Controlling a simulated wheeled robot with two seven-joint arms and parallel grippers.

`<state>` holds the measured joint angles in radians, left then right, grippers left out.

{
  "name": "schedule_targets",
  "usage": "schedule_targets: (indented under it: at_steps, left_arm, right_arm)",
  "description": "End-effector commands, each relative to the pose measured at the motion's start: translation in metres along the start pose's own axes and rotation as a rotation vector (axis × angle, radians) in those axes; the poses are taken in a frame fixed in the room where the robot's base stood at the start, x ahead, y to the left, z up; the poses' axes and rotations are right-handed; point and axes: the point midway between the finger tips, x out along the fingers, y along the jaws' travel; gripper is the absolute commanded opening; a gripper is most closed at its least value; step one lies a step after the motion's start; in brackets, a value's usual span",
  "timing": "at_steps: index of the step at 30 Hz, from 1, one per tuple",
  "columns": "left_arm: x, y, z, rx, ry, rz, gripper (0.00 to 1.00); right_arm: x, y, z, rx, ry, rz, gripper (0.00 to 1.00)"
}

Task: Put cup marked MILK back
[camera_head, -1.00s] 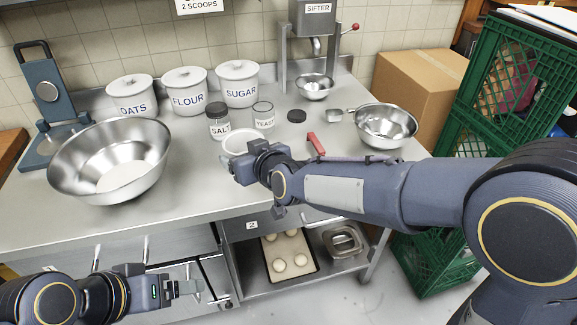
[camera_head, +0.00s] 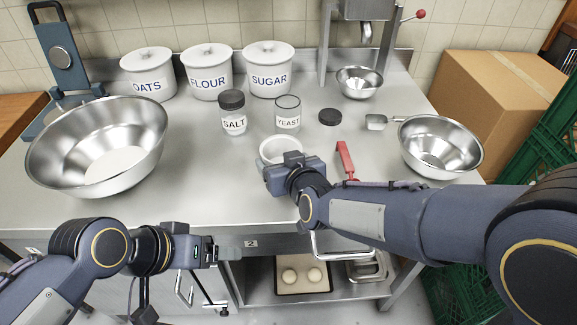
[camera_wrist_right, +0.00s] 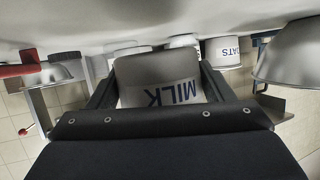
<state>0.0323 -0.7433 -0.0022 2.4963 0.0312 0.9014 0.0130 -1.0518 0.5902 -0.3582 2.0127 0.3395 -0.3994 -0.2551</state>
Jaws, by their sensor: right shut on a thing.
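The white cup marked MILK (camera_wrist_right: 180,92) is held between the two fingers of my right gripper (camera_wrist_right: 158,95); its lettering appears upside down in the right wrist view. In the head view the cup (camera_head: 281,147) shows only its white rim and upper wall, just in front of the YEAST jar (camera_head: 288,116); my right gripper (camera_head: 282,168) hides the rest. I cannot tell whether its base touches the counter. My left gripper (camera_head: 228,254) is empty at the counter's front edge; its finger gap does not show clearly.
The steel counter (camera_head: 200,190) carries a SALT jar (camera_head: 233,113), OATS, FLOUR and SUGAR canisters (camera_head: 268,70) at the back, a dark lid (camera_head: 330,117), a red-handled tool (camera_head: 346,160) and a scoop (camera_head: 377,122). Steel bowls stand left (camera_head: 99,145) and right (camera_head: 440,147).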

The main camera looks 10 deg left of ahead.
Motion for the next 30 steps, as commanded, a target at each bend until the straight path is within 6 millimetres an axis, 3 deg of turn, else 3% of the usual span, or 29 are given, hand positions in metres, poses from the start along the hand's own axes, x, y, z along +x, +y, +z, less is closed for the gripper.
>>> schedule_targets:
  at_steps: [1,4,16,17,21,30]
  left_arm:
    - [0.011,-0.005,0.006,0.000,0.000,0.000,0.81]
    - [0.019,-0.009,0.010,0.000,-0.001,0.000,0.81]
    - [0.021,-0.009,0.010,0.000,0.000,0.000,0.81]
    - [0.020,-0.009,0.010,0.000,0.000,0.000,0.81]
    - [0.019,-0.009,0.010,0.000,0.000,0.000,0.81]
    - [0.018,-0.008,0.009,0.000,0.000,0.000,0.81]
  right_arm:
    - [0.005,-0.002,0.017,-0.001,-0.002,0.000,0.45]
    - [0.006,-0.005,0.031,0.000,-0.002,0.002,0.45]
    - [0.007,-0.006,0.034,0.002,0.000,0.003,0.45]
    - [0.007,-0.006,0.034,0.002,0.000,0.002,0.75]
    - [0.006,-0.006,0.033,0.001,-0.001,0.002,0.93]
    - [0.006,-0.006,0.032,0.001,0.000,0.002,0.96]
